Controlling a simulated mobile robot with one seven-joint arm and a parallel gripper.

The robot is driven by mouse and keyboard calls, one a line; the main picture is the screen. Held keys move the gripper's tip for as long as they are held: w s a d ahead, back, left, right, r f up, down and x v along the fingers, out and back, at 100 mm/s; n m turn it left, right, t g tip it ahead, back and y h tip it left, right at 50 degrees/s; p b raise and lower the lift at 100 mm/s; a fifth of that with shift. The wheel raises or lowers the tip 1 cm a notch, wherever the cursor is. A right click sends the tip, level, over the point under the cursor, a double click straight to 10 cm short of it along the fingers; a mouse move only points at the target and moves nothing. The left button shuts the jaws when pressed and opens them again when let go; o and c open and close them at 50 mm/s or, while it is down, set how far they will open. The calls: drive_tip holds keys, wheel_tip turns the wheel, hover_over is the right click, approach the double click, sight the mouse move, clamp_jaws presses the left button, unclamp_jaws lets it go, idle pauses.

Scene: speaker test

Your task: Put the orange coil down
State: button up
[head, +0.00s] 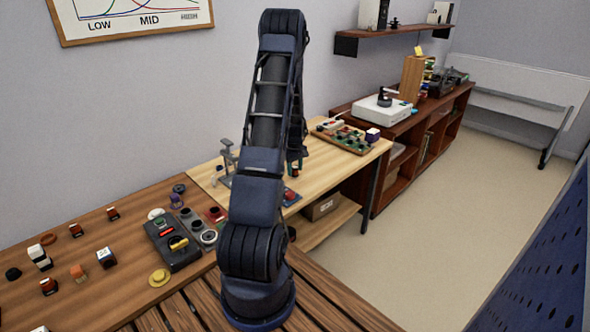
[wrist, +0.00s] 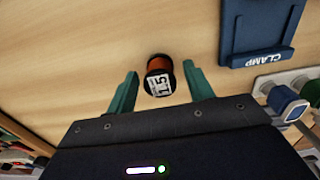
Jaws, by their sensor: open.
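The orange coil (wrist: 159,77) shows in the wrist view, with dark flanges and a white label marked 1.5. It stands between the two green fingers of my gripper (wrist: 157,92), with a gap on each side. My gripper is open. The coil appears to be over or on the light wood bench (wrist: 60,60); I cannot tell whether it touches the surface. In the head view my arm hides most of the area around my gripper, and a small reddish piece shows beside the arm on the bench (head: 205,172).
A blue plate marked CLAMP (wrist: 262,35) lies right of the coil in the wrist view. A blue-capped part (wrist: 285,100) is below it. In the head view, a parts tray (head: 343,136) stands on the bench's far end. A dark control box (head: 172,241) is on the nearer bench.

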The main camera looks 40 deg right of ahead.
sight(295, 167)
wheel_tip(295, 167, up, 12)
drive_tip(key=w+a+r+t, duration=0.1)
drive_tip(key=a+r, duration=0.6)
drive_tip(key=a, duration=0.3)
drive_tip(key=w+a+r+h, duration=0.1)
drive_tip(key=a+r, duration=0.6)
drive_tip(key=a, duration=0.4)
drive_tip(key=w+a+r+t, duration=0.1)
drive_tip(key=a+r, duration=0.7)
drive_tip(key=a, duration=0.2)
drive_tip(key=s+a+r+t, duration=0.1)
drive_tip(key=s+a+r, duration=0.1)
drive_tip(key=s+a, duration=0.7)
drive_tip(key=s+a+r+t+y, duration=0.1)
drive_tip(key=s+a+r, duration=0.1)
drive_tip(key=s+a, duration=0.7)
drive_tip(key=a, duration=0.3)
drive_tip(key=shift+s+a+r+t, duration=0.25)
drive_tip(key=shift+s+a+t, duration=0.05)
drive_tip(key=shift+a, duration=0.05)
drive_tip(key=shift+o, duration=0.9)
